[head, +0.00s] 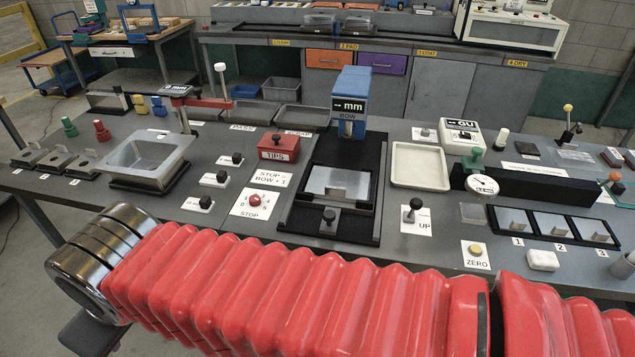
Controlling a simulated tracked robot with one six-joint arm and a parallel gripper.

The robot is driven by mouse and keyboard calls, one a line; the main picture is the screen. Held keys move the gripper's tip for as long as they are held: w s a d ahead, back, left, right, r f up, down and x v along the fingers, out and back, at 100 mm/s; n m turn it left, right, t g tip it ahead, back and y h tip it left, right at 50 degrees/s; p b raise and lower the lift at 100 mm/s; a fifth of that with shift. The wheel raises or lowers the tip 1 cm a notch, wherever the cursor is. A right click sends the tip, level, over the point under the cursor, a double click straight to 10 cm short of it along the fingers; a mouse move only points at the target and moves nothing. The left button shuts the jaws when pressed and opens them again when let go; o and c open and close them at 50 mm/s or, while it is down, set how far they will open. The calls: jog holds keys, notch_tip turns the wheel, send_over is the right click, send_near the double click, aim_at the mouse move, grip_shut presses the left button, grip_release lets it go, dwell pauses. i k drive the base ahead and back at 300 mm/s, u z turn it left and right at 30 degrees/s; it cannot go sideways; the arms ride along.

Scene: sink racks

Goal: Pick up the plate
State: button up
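A shiny, flat metal plate (327,181) lies in the black fixture (296,215) at the middle of the bench, in front of the blue BOW gauge (352,97). Other thin, pale metal pieces sit in a black rack (538,238) at the right, in slots marked 1, 2 and 3. The picture does not show which piece is the task's plate. My arm in its red ribbed sleeve crosses the front of the head view. My gripper is out of view, so its state and any load are hidden.
A grey metal basin (148,152) stands at the left and an empty cream tray (420,165) right of the fixture. A red TIPS box (279,147), a STOP button (255,200) and a round dial gauge (482,186) rise from the bench. Several small knobs stand between them.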

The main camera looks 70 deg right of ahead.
aim_at(339, 176)
jog(key=u, duration=0.6)
jog(key=k, duration=1.7)
jog(key=z, duration=0.9)
jog(key=i, duration=0.8)
jog(key=z, duration=0.05)
